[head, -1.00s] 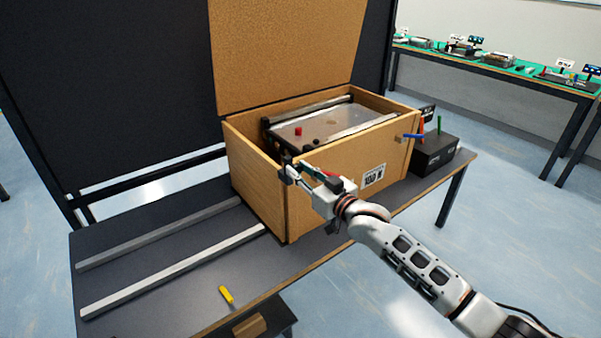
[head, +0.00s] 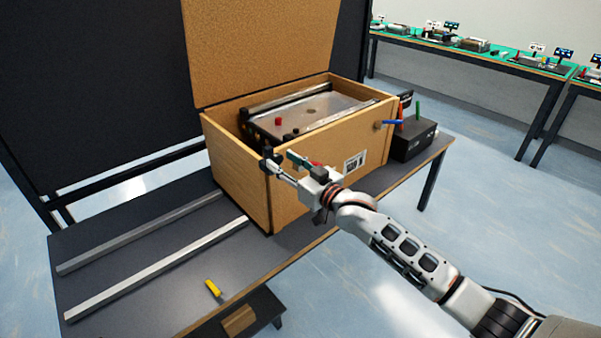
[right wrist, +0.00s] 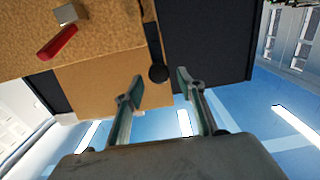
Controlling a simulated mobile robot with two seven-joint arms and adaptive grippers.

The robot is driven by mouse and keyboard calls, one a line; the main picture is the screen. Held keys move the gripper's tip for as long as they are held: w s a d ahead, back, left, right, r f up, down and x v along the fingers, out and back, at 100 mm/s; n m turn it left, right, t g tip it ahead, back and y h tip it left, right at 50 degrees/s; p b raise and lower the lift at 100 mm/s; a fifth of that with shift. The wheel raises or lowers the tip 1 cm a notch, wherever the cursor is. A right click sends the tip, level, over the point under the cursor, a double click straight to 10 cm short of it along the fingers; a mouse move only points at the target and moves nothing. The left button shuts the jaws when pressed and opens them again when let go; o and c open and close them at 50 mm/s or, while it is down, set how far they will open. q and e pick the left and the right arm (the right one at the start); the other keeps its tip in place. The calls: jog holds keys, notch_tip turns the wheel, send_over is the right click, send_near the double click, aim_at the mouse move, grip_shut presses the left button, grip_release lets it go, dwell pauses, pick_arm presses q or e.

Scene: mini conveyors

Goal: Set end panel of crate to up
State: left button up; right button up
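The crate (head: 318,185) is a brown open-topped box on the dark table. Its end panel (head: 237,178) is on the left side and stands upright, level with the side walls. My right gripper (head: 282,161) is at the crate's front left corner, near the top of the end panel. In the right wrist view its two fingers (right wrist: 160,90) are apart with nothing held between them. A dark rod with a round black end shows just beyond the fingertips. Whether a finger touches the panel I cannot tell. My left gripper is not in view.
A tall brown lid (head: 262,50) stands open behind the crate. A mini conveyor (head: 315,112) lies inside it. Two metal rails (head: 160,265) lie left of it. A yellow object (head: 213,288) is near the front edge. A black box (head: 413,140) stands at the right.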

jog(key=v, duration=1)
jog(key=shift+s, duration=0.15)
jog(key=shift+d+r, duration=0.1)
jog(key=s+d+f+m+g+h, duration=0.1)
jog(key=s+d+f, duration=0.3)
jog(key=s+f, duration=0.6)
jog(key=s+d+f+m+g+h, duration=0.1)
jog(key=s+d+f+h, duration=0.3)
jog(key=s+f, duration=0.6)
jog(key=s+d+f+g+h, duration=0.1)
jog(key=s+d+f, duration=0.3)
jog(key=s+f, duration=0.6)
jog(key=shift+s+d+f+m+g+h, duration=0.2)
jog(key=shift+f+m+g+h, duration=0.25)
jog(key=shift+h, duration=0.45)
